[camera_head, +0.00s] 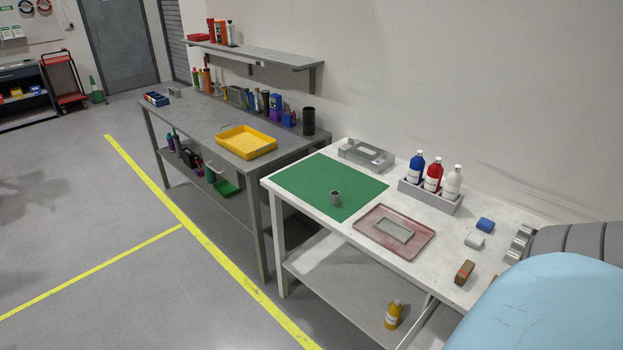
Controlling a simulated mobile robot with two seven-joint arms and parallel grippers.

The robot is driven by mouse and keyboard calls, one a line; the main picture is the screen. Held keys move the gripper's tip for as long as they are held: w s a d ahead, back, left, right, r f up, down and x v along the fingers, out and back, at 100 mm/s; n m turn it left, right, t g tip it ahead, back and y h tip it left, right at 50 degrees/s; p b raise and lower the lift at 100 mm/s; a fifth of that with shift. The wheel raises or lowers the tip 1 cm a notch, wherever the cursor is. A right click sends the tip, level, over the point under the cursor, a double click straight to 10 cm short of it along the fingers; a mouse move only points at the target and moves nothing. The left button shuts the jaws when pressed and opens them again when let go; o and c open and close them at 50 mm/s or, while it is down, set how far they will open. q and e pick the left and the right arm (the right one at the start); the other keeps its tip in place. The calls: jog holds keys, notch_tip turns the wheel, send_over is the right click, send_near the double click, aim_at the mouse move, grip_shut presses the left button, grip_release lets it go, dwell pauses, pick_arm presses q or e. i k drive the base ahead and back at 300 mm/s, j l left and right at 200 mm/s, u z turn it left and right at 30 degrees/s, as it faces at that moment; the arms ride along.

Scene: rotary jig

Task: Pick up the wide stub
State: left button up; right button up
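A short grey cylinder (335,198), which looks like the wide stub, stands upright on the green mat (300,182) near the mat's front right part. Its top looks dark and hollow. Nothing touches it. The mat lies on the left part of the white table (292,211). Neither of my grippers shows in the head view. A light blue and grey arm part of mine fills the lower right corner and hides that end of the table.
A grey fixture (366,154) stands behind the mat. A reddish tray (372,239) with a grey frame lies right of the stub. A bottle rack (415,194), blue block (486,225), white block (474,241), brown block (465,271) and partly hidden metal piece (519,243) stand further right.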

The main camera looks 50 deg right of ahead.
aim_at(334, 196)
jog(key=i+z, duration=0.15)
jog(key=i, duration=0.4)
jog(key=i+j+z, duration=0.15)
jog(key=i, duration=0.35)
jog(key=i+j+z, duration=0.1)
jog(key=i, duration=0.45)
jog(key=i+z, duration=0.3)
jog(key=z, duration=0.2)
jog(key=i+j+z, duration=0.1)
jog(key=i+z, duration=0.15)
jog(key=z, duration=0.25)
jog(key=i+j+z, duration=0.2)
jog(key=z, duration=0.3)
jog(key=i, duration=0.05)
